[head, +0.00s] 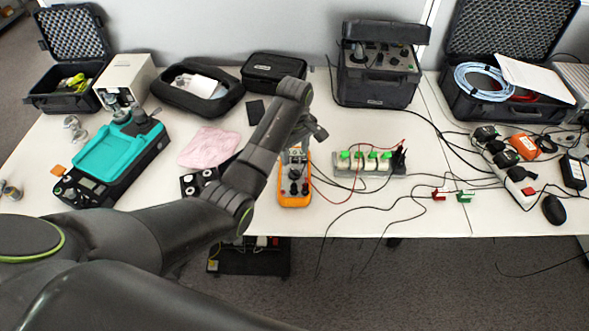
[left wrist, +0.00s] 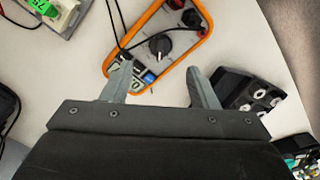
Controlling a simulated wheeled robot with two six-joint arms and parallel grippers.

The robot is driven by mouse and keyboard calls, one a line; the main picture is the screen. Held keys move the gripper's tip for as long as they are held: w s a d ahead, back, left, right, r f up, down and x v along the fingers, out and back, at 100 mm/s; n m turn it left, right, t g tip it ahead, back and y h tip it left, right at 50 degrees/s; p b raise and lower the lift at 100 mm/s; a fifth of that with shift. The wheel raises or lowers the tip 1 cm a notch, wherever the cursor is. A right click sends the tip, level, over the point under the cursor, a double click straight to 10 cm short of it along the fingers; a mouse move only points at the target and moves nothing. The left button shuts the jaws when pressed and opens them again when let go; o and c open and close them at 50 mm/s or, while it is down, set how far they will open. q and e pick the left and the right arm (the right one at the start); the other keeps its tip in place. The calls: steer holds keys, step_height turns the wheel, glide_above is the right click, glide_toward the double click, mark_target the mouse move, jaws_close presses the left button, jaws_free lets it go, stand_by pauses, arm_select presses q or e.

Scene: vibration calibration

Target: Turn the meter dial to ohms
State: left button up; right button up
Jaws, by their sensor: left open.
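The meter (head: 294,197) lies on the table in the head view, an orange-edged handheld unit with a grey face, partly hidden by my left arm and gripper. In the left wrist view the meter (left wrist: 178,57) is tilted, just beyond the fingertips. Its dark round dial (left wrist: 159,44) shows near the middle of its face, with a pale mark on it. My left gripper (head: 306,135) is above the far end of the meter. In the left wrist view the left gripper (left wrist: 155,82) is open, its two fingers apart with nothing between them. My right gripper is not in view.
Thin black and red leads run from the meter across the table. A grey strip with green-topped blocks (head: 370,172) stands just right of it. A black block with round sockets (left wrist: 250,92) lies beside the meter. A pink cloth (head: 209,147) lies to the left.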

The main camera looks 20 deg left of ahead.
mark_target(294, 171)
arm_select(q)
step_height(294, 171, down, 8)
steer(key=shift+r, duration=0.15)
stand_by(0.3)
steer(key=c, duration=1)
